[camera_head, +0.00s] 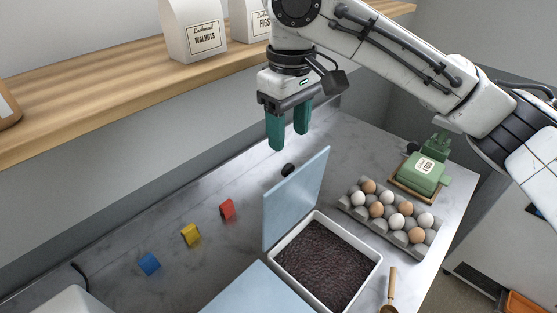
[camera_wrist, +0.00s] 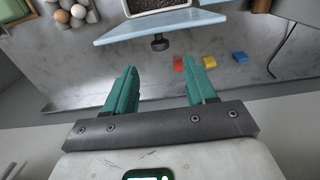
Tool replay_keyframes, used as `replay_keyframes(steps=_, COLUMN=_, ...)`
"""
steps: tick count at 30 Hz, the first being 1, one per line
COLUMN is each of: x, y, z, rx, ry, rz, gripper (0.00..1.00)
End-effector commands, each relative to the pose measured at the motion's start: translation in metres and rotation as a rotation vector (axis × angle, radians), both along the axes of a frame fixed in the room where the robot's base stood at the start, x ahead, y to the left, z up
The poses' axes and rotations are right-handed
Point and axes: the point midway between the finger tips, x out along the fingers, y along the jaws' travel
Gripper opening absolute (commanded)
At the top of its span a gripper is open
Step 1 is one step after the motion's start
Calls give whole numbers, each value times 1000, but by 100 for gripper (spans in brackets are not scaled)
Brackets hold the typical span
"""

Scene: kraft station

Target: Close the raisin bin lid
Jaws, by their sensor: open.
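The raisin bin (camera_head: 378,262) is a white container full of dark raisins (camera_head: 325,262) on the marble counter. Its light blue lid (camera_head: 297,200) stands open, tilted up along the bin's back-left edge. A black knob (camera_head: 288,169) sticks out from the lid's far face. My gripper (camera_head: 289,140) is open and empty, pointing down above and behind the raised lid, apart from it. In the wrist view, the lid (camera_wrist: 150,28) and its knob (camera_wrist: 160,43) lie beyond my spread green fingers (camera_wrist: 160,78). The bin also shows there, partly cut off at the top edge.
Another light blue panel (camera_head: 260,290) lies flat at the front left of the bin. An egg tray (camera_head: 418,247), a green box (camera_head: 424,174) and a wooden scoop (camera_head: 391,288) are to the right. Red (camera_head: 227,209), yellow (camera_head: 190,235) and blue (camera_head: 149,264) blocks lie left. A wooden shelf (camera_head: 110,95) runs behind.

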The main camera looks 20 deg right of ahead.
Motion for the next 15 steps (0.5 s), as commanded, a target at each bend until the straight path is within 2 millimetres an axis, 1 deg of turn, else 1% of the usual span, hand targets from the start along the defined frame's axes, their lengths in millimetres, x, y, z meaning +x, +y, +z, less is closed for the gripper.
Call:
replay_keyframes(steps=3, x=-1, y=1, z=-23, rx=3, ry=6, rz=1, gripper=56)
replay_keyframes(steps=9, x=-1, y=1, z=-57, rx=3, ry=4, rz=1, gripper=56)
replay_keyframes(steps=15, x=0, y=0, z=-77, rx=0, ry=1, rz=-1, gripper=56)
